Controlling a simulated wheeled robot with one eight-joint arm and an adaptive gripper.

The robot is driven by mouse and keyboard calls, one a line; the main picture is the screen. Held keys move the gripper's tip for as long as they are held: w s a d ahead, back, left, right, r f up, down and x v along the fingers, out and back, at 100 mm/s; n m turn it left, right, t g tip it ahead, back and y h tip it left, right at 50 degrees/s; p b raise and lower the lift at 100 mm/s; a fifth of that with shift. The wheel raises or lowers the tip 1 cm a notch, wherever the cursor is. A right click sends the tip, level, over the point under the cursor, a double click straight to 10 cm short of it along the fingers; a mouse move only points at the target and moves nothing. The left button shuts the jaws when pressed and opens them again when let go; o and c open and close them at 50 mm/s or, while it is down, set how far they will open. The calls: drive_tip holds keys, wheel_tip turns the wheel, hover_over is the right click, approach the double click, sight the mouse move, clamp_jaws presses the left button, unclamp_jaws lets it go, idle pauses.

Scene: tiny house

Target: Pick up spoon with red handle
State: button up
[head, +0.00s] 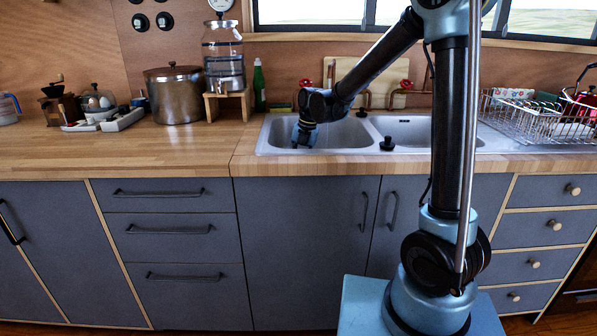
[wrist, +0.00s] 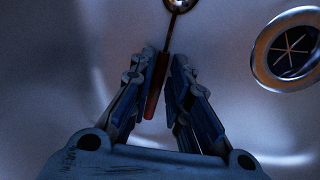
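The spoon with the red handle shows in the wrist view, lying on the sink floor. Its red handle (wrist: 156,86) points toward my gripper, and its metal bowl (wrist: 180,4) is cut off by the top edge. My gripper (wrist: 164,54) is partly open, with one finger on each side of the handle. The handle is nearer the left finger, and a gap shows at the right. In the head view my gripper (head: 302,140) reaches down into the left basin of the sink (head: 268,146). The spoon is hidden there.
A round drain (wrist: 291,49) is right of the spoon. The basin walls surround my gripper. A faucet with red knobs (head: 306,83) and a green bottle (head: 259,84) stand behind the sink. A wire dish rack (head: 535,118) is at the right.

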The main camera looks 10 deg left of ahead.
clamp_jaws()
drive_tip(key=shift+r, duration=0.1)
